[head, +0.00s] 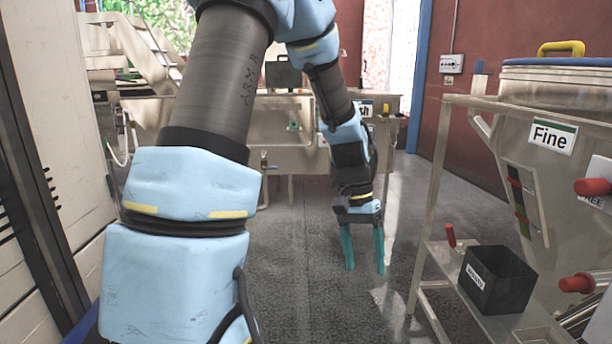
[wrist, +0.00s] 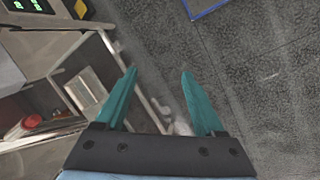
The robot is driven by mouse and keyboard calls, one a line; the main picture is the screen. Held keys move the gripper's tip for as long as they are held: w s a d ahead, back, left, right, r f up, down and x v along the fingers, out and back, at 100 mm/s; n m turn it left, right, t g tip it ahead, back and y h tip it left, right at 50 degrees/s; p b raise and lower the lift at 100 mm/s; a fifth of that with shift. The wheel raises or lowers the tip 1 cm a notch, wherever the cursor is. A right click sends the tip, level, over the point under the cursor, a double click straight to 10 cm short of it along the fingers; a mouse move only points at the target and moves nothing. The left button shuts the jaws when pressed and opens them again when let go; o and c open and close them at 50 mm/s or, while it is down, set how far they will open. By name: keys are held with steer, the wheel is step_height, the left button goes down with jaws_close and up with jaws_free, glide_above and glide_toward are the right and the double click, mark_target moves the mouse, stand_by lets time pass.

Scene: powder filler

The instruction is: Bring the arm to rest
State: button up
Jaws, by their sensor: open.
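My gripper (head: 363,248) hangs from my blue and grey arm in the middle of the head view, with its teal fingers pointing down over the floor. The fingers are apart with nothing between them. In the wrist view the gripper (wrist: 160,88) also shows open and empty, above dark floor and beside a metal frame rail. The fingers touch nothing that I can see.
A hopper labelled "Fine" (head: 553,136) stands on a metal frame at the right. A black bin (head: 497,280) sits on its lower shelf. A pale cabinet (head: 45,140) stands at the left. A metal bench (head: 280,125) is at the back. The grey floor (head: 300,290) between is clear.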

steer(key=s+a+r+n+t+y, duration=0.1)
steer(key=a+r+n+t, duration=0.15)
steer(key=a, duration=0.75)
steer(key=s+a+r+n+t, duration=0.15)
steer(key=a+n, duration=0.25)
steer(key=a, duration=0.7)
step_height(320, 180, up, 12)
steer(key=d+p, duration=0.1)
steer(key=p, duration=1.1)
steer(key=shift+w+t, duration=0.2)
steer(key=shift+t, duration=0.1)
steer(key=shift+f+m, duration=0.1)
steer(key=shift+m, duration=0.15)
